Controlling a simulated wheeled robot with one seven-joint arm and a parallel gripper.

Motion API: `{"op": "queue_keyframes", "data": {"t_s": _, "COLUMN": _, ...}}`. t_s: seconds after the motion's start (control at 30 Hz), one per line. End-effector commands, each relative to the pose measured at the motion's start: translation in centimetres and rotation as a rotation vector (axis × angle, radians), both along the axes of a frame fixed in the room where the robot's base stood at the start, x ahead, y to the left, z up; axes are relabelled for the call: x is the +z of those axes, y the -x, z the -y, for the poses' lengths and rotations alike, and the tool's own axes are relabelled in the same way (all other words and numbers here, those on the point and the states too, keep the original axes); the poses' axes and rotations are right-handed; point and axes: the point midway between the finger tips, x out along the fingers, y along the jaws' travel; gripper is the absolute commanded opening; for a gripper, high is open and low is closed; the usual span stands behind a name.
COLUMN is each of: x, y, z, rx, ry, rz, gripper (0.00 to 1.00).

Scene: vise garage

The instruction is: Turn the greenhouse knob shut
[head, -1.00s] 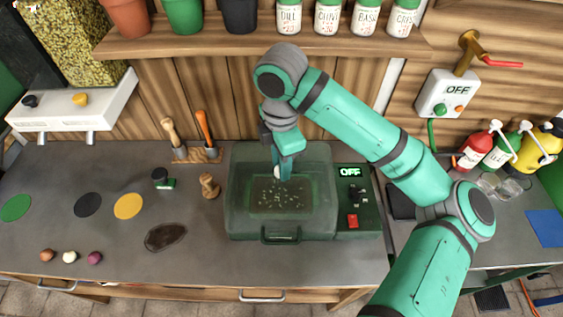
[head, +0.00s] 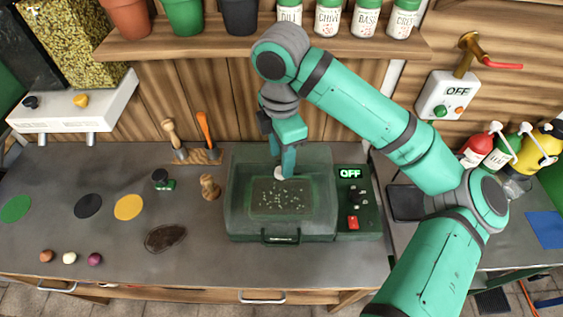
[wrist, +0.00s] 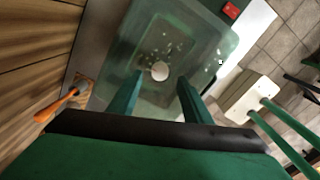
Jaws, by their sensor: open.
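The greenhouse (head: 232,205) is a low box with a clear lid on the bench, with dark soil and pale specks inside. A pale round knob (head: 280,174) shows at its top; it also shows in the wrist view (wrist: 160,71). My gripper (head: 286,168) points down over the lid, right by the knob. In the wrist view my gripper (wrist: 159,82) is open, with a finger on either side of the knob and gaps between. I cannot tell how high the fingertips are above the lid.
A dark panel (head: 364,222) with a lit OFF sign, small knobs and a red switch adjoins the greenhouse on the right. A wooden stamp (head: 209,187) and hand tools (head: 205,135) stand to the left. A shelf (head: 190,46) with pots and jars hangs above.

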Motion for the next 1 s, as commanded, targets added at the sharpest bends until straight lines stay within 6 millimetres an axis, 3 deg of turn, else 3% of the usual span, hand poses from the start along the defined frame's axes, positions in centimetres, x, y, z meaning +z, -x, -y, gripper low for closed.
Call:
{"op": "queue_keyframes", "data": {"t_s": 0.2, "x": 4.2, "y": 0.0, "z": 0.0, "rx": -0.001, "ry": 0.001, "rz": 0.002, "gripper": 0.45}}
{"op": "queue_keyframes", "data": {"t_s": 0.4, "x": 6.5, "y": 0.0, "z": 0.0, "rx": -0.001, "ry": 0.000, "rz": 0.000, "gripper": 0.45}}
{"op": "queue_keyframes", "data": {"t_s": 1.0, "x": 7.1, "y": 0.0, "z": 0.0, "rx": 0.000, "ry": -0.001, "rz": 0.000, "gripper": 0.45}}
